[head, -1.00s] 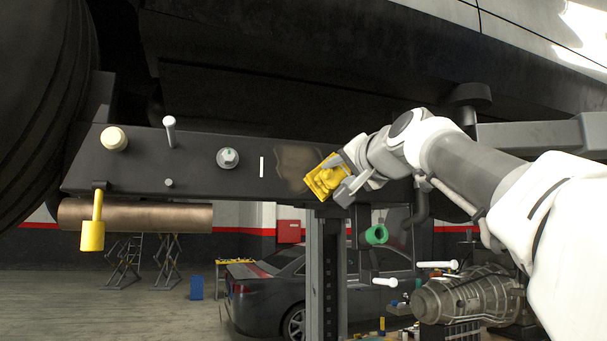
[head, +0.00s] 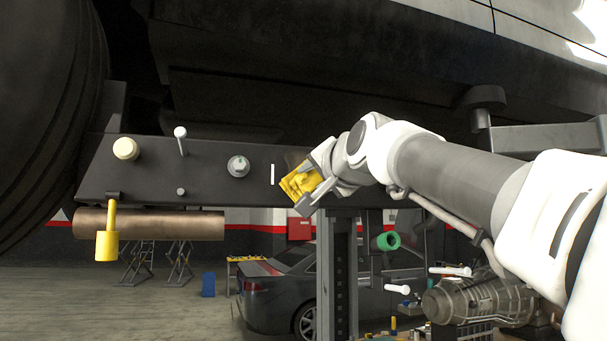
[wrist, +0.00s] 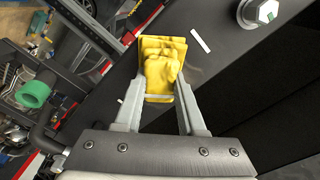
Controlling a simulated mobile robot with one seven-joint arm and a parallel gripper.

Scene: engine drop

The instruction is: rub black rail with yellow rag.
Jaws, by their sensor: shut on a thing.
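The black rail (head: 207,163) runs across the head view below the vehicle body; it also shows in the wrist view (wrist: 215,62). My gripper (head: 308,190) is shut on the yellow rag (head: 297,183) at the right part of the rail. In the wrist view the bunched rag (wrist: 160,68) sits between the two fingers, against or very close to the rail face. A brownish smudge (head: 295,158) shows just above the rag, partly hidden by the rag and my gripper. A short white mark (head: 272,174) is just left of the rag.
The rail carries a bolt (head: 238,166), a white-tipped pin (head: 181,140) and a cream knob (head: 126,149). A green ring (head: 388,241) and grey post (head: 338,270) are below.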

